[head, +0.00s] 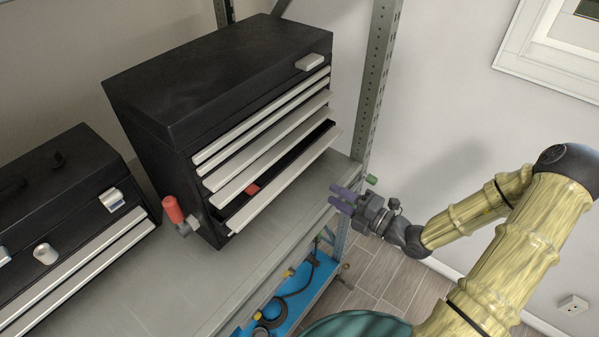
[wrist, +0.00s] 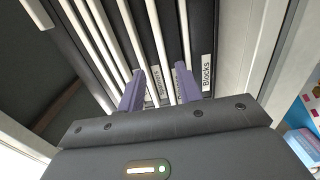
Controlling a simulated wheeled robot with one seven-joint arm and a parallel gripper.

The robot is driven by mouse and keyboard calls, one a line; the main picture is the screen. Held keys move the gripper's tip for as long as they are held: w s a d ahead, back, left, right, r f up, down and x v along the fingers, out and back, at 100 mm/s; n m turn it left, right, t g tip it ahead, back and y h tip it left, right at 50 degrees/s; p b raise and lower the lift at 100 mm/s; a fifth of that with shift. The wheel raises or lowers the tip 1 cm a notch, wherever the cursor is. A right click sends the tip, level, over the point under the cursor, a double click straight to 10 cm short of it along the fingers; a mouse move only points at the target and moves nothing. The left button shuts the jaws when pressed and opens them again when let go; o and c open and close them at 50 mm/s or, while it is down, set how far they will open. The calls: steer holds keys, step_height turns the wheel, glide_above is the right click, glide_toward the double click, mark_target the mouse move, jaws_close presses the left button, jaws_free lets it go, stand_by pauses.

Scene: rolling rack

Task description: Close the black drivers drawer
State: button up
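The black drawer chest (head: 214,75) stands on the grey shelf in the head view, with several pale drawer fronts. Its lowest drawer (head: 285,183) is pulled partly out and shows a dark inside with a red item (head: 252,189). The other fronts sit closer to the body. In the wrist view the fronts run lengthwise; one label reads "Blocks" (wrist: 207,73), and another label (wrist: 155,86) is partly hidden and unreadable. I cannot tell which drawer is drivers. My gripper (head: 333,195) has purple fingers spread apart, empty, right of the open drawer; it also shows in the wrist view (wrist: 158,80).
A red-handled item (head: 173,210) lies on the shelf (head: 185,285) by the chest's left side. A second black case (head: 60,190) stands at left. A metal rack post (head: 376,80) rises right of the chest. A blue tray (head: 300,300) is on a lower level.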

mark_target(299, 174)
steer(key=p+x, duration=0.3)
steer(key=x, duration=0.9)
steer(key=shift+w+a, duration=0.1)
steer(key=shift+w, duration=0.1)
steer(key=shift+c, duration=0.4)
jaws_close()
